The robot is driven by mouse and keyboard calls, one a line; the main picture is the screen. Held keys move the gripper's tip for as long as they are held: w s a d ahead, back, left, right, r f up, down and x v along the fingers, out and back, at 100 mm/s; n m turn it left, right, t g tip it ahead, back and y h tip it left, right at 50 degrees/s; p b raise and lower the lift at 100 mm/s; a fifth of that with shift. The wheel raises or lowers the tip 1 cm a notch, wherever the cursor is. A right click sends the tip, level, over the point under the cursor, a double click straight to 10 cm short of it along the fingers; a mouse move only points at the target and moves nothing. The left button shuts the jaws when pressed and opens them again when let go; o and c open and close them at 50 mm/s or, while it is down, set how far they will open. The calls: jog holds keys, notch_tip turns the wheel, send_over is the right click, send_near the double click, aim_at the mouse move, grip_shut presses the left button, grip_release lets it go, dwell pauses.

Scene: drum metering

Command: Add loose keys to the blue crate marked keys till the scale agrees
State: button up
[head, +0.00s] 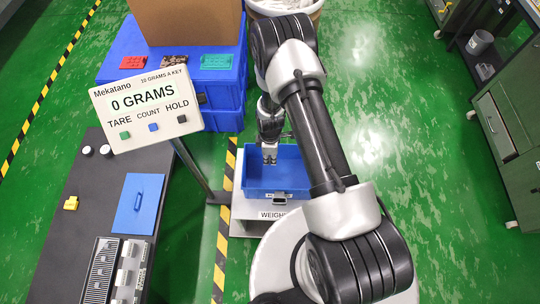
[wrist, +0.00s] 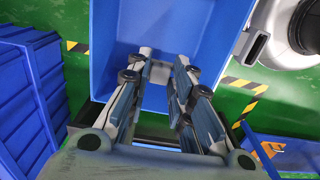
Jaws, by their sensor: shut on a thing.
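The blue crate (head: 262,192) stands on the scale's pale platform (head: 247,212), marked WEIGH; it also shows in the wrist view (wrist: 112,35). Its visible floor looks empty; part is hidden by my arm. The scale display (head: 146,107) reads 0 GRAMS, with small print about grams a key. My gripper (head: 269,160) points down over the crate's far part. In the wrist view, my gripper (wrist: 161,66) is shut on a small grey piece (wrist: 160,73), apparently a loose key. I cannot tell its height above the crate floor.
A dark bench (head: 85,215) at left carries a blue plate (head: 138,203), a yellow piece (head: 71,202) and a keyed device (head: 117,270). A blue box (head: 120,45) behind holds a cardboard box (head: 188,20), with red and green pieces on top. The display post stands left of the crate.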

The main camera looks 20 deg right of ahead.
aim_at(270, 158)
jog(key=shift+f, duration=0.15)
jog(key=shift+f+b, duration=3.7)
jog(key=shift+f, duration=2.8)
jog(key=shift+f, duration=1.5)
jog(key=o, duration=0.8)
notch_tip(270, 158, up, 12)
jog(key=shift+r, duration=0.1)
